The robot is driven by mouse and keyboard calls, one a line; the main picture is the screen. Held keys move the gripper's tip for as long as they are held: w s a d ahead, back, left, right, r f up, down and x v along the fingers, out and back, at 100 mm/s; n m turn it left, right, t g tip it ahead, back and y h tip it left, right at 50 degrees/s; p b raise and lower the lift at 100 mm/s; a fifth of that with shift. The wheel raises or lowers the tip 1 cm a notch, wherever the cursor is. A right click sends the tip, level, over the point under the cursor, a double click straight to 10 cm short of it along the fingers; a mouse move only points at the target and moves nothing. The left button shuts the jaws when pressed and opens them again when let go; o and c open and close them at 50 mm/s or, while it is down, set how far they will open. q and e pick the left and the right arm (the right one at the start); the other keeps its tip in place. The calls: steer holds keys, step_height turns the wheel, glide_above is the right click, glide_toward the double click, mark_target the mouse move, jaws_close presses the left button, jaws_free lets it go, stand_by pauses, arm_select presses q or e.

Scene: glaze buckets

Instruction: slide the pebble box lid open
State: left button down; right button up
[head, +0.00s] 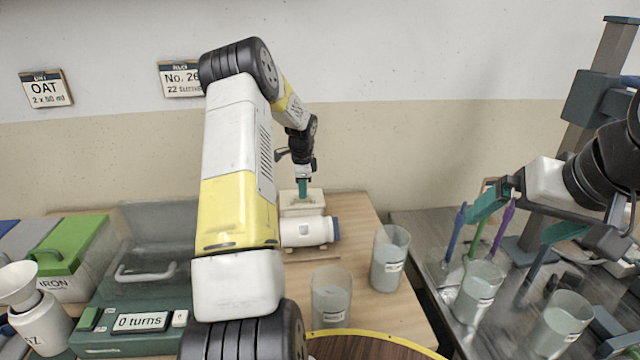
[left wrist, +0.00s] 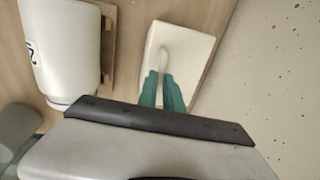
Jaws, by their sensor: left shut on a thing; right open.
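The pebble box (head: 298,208) is a small cream box at the back of the wooden table, against the wall. In the left wrist view its pale lid (left wrist: 187,48) has a thin raised grip. My left gripper (head: 303,196) points down over the box. In the left wrist view its teal fingers (left wrist: 163,88) are close together, shut at the lid's grip; the fingertips partly hide the contact. I cannot see any open gap in the box. My right gripper (head: 525,218) is open and empty over the metal table at the right.
A white jar (head: 305,232) lies on a wooden cradle just in front of the box. Clear beakers (head: 390,258) (head: 331,298) stand nearer. A green machine (head: 140,322) reading "0 turns" is at left. Coloured tools (head: 480,235) and more beakers (head: 478,290) stand under my right arm.

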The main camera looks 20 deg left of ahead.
arm_select(q)
steer(key=w+d, duration=0.4)
steer(key=d, duration=0.5)
steer(key=shift+w+d, duration=0.4)
steer(key=c, duration=1.5)
jaws_free()
steer(key=shift+s+d+r, duration=0.1)
steer(key=shift+s+r, duration=0.15)
steer(key=shift+r, duration=1.05)
steer(key=shift+s+d+r, duration=0.15)
steer(key=shift+s+r, duration=0.05)
steer(key=shift+r, duration=1.05)
steer(key=shift+s+d+r, duration=0.1)
steer(key=shift+s+r, duration=0.15)
steer(key=shift+r, duration=1.05)
steer(key=shift+r, duration=0.1)
